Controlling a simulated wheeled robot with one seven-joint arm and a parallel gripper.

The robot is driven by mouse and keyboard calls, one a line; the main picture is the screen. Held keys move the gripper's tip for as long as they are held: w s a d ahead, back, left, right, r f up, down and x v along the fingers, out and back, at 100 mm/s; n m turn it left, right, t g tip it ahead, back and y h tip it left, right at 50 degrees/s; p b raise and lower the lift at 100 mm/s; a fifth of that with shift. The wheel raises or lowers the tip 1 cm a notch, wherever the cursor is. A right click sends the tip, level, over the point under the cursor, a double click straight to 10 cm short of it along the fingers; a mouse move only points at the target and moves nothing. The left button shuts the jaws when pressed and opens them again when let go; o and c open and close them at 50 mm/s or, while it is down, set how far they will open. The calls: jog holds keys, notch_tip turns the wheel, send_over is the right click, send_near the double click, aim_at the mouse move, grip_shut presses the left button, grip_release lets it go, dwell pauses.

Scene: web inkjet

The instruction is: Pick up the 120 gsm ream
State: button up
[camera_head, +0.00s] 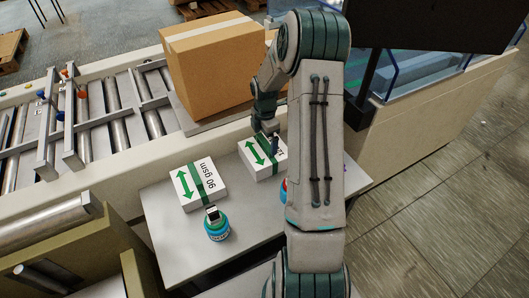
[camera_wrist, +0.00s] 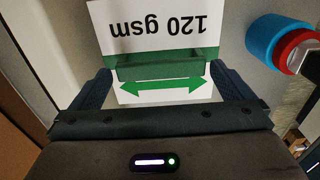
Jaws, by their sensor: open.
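The 120 gsm ream (camera_wrist: 150,25) is a white pack with a green band and a green double arrow. In the wrist view its label is upside down, and its near end lies between the two fingers of my gripper (camera_wrist: 163,84). The fingers are open, one on each side of the ream; I cannot tell whether they touch it. In the head view, the ream (camera_head: 256,167) lies on the grey table, its right part hidden by my arm. My gripper (camera_head: 266,140) is right over it, pointing down.
The similar 90 gsm ream (camera_head: 205,172) lies to the left on the table (camera_head: 165,240). A blue and red round item (camera_wrist: 272,40) is right of the 120 gsm ream. A cardboard box (camera_head: 215,70) stands behind.

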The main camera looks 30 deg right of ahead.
jog(key=shift+f, duration=0.5)
jog(key=c, duration=1.5)
jog(key=shift+c, duration=1.3)
jog(key=shift+r, duration=0.25)
